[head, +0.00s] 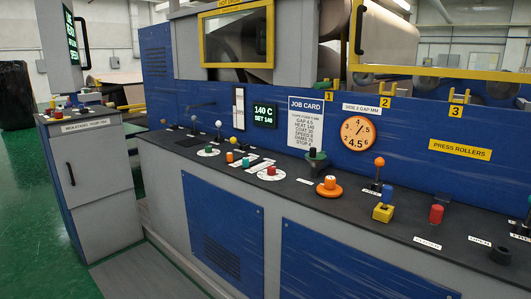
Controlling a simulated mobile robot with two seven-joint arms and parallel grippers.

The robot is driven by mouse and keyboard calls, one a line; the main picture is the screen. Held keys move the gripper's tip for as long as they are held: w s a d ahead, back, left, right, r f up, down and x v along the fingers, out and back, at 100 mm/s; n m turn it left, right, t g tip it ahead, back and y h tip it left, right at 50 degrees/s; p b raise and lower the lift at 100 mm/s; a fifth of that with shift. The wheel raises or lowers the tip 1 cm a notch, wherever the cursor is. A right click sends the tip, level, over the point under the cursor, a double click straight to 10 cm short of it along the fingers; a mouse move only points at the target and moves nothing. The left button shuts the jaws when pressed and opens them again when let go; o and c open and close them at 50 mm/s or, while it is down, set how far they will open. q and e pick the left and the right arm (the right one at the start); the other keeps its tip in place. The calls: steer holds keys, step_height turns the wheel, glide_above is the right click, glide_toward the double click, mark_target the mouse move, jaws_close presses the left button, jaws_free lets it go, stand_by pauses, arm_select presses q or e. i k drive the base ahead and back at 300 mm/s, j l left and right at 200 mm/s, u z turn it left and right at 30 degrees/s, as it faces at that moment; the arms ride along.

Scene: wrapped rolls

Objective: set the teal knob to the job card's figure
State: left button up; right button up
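The job card (305,122) is a white sheet on the blue panel. Its small lines seem to read GAP 6.5 and HEAT 140, and the others are hard to read. A small green-teal knob (208,149) sits on a white dial disc on the dark console top. A small blue-teal piece (245,162) stands further right, and a dark green knob (316,155) stands below the card. I cannot tell for sure which is the teal knob, and no pointer setting is legible. Neither of my grippers is in view.
A green display (264,115) reads 140 C, SET 140. An orange round gauge (357,133) reads 4.5. A red knob (271,171), an orange knob (329,184), a yellow block (383,212) and several levers share the console (420,220). Green floor (60,215) is open at left.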

mark_target(244, 161)
steer(key=z, duration=0.4)
steer(key=i+j+z, duration=0.15)
steer(key=z, duration=0.3)
steer(key=i+j+z, duration=0.15)
steer(key=j+z, duration=0.15)
steer(key=z, duration=0.2)
steer(key=i+j+z, duration=0.2)
steer(key=j, duration=0.15)
steer(key=j+z, duration=0.55)
steer(key=j, duration=1.4)
